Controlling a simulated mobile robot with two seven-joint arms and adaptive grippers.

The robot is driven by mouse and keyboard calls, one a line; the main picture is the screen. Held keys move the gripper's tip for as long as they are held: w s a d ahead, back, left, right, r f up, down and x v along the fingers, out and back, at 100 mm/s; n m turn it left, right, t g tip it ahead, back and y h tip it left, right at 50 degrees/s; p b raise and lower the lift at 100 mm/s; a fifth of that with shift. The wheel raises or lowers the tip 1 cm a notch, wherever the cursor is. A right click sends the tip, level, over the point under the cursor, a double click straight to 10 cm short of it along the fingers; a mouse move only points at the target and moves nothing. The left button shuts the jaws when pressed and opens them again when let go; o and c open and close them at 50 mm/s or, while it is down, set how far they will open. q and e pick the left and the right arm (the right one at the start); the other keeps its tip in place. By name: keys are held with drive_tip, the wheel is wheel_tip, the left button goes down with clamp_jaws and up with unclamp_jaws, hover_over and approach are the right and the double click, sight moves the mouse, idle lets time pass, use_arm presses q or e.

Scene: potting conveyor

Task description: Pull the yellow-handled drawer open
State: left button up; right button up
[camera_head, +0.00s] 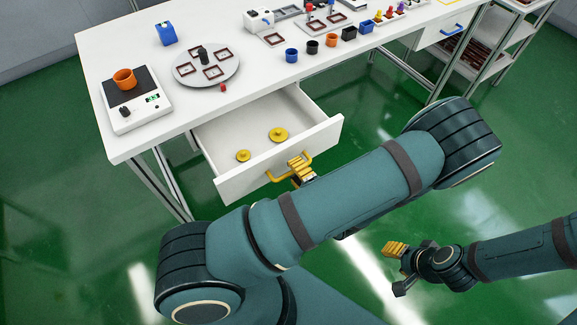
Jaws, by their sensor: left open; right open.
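The yellow-handled drawer (285,165) stands pulled out from the white table, with its inside showing. Two yellow round pieces (279,134) (243,155) lie in it. Its yellow handle (279,177) is on the front panel. My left gripper (299,168) is at the handle, its fingers open and overlapping the handle's right part. I cannot tell whether they touch it. My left forearm hides the rest of that hand. My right gripper (396,268) is open and empty, low over the floor at the right, away from the drawer.
On the table (130,146) stand a scale (147,109) with an orange pot (124,79), a round plate (184,75), a blue container (166,33) and several small pots. A blue-handled drawer (428,38) is at the right, beside a shelf rack (503,48). Green floor is clear in front.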

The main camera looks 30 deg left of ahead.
use_arm(q)
drive_tip(key=shift+w+a, duration=0.15)
drive_tip(key=shift+a, duration=0.25)
clamp_jaws()
drive_tip(key=shift+d, duration=0.1)
drive_tip(key=v, duration=0.1)
drive_tip(key=p+v, duration=0.1)
drive_tip(key=v, duration=0.1)
drive_tip(key=shift+s+d+f, duration=0.2)
drive_tip(key=shift+d+f, duration=0.1)
drive_tip(key=shift+d, duration=0.05)
unclamp_jaws()
drive_tip(key=shift+a, duration=0.1)
drive_tip(key=v, duration=0.7)
drive_tip(key=shift+d, duration=0.2)
drive_tip(key=shift+s, duration=0.15)
